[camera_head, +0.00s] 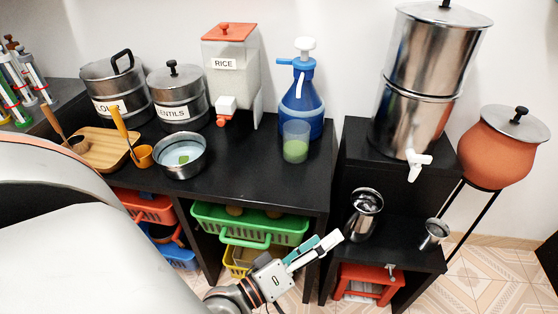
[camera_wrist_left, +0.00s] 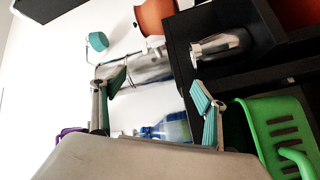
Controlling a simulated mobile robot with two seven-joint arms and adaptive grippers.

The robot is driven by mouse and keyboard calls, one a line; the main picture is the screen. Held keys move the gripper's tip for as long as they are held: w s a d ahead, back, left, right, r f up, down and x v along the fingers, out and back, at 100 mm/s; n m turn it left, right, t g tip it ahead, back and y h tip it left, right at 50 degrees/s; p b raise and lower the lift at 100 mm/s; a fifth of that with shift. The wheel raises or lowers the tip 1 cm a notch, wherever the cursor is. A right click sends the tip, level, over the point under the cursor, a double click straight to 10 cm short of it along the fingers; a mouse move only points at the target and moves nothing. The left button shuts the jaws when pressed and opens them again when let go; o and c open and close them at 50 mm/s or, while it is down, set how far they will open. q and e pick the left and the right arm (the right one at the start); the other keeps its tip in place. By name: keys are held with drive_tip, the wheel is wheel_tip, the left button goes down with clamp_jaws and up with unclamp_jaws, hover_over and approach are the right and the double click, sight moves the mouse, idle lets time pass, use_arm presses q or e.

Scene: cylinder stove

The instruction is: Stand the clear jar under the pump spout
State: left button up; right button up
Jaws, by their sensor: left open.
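The clear jar (camera_head: 296,142) stands upright on the black counter, its lower part greenish. It is in front of the blue pump bottle (camera_head: 301,100), overlapping its lower front in the head view. The pump spout (camera_head: 284,61) sticks out to the left near the top of the bottle, under a white knob. The blue bottle also shows small between my fingers in the left wrist view (camera_wrist_left: 172,128). My left gripper (camera_head: 322,243) is open and empty, in front of the counter, right of the green basket and apart from the jar. My right gripper is out of view.
A steel bowl (camera_head: 180,156) and the rice dispenser (camera_head: 231,75) stand left of the jar. A steel water filter (camera_head: 424,80) stands right, above a lower shelf with a steel canister (camera_head: 364,213) and a cup (camera_head: 435,234). The counter front (camera_head: 255,180) is bare.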

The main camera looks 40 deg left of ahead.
use_arm(q)
drive_tip(key=s+a+f+m+g+y, duration=0.1)
drive_tip(key=s+f+m+g, duration=0.6)
drive_tip(key=s+f+m, duration=0.5)
wheel_tip(320, 180, down, 4)
drive_tip(key=m, duration=0.2)
drive_tip(key=shift+s+a+m+g+y, duration=0.15)
drive_tip(key=shift+s+m+g+y, duration=0.15)
drive_tip(key=shift+s, duration=0.1)
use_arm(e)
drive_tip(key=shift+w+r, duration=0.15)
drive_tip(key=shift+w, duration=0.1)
use_arm(q)
drive_tip(key=shift+r, duration=0.15)
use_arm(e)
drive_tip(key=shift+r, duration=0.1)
use_arm(q)
drive_tip(key=shift+n, duration=0.4)
drive_tip(key=r+p, duration=0.2)
drive_tip(key=p, duration=0.4)
drive_tip(key=s+r+p, duration=0.1)
drive_tip(key=r+p, duration=0.2)
drive_tip(key=p, duration=0.3)
drive_tip(key=shift+s+r, duration=0.15)
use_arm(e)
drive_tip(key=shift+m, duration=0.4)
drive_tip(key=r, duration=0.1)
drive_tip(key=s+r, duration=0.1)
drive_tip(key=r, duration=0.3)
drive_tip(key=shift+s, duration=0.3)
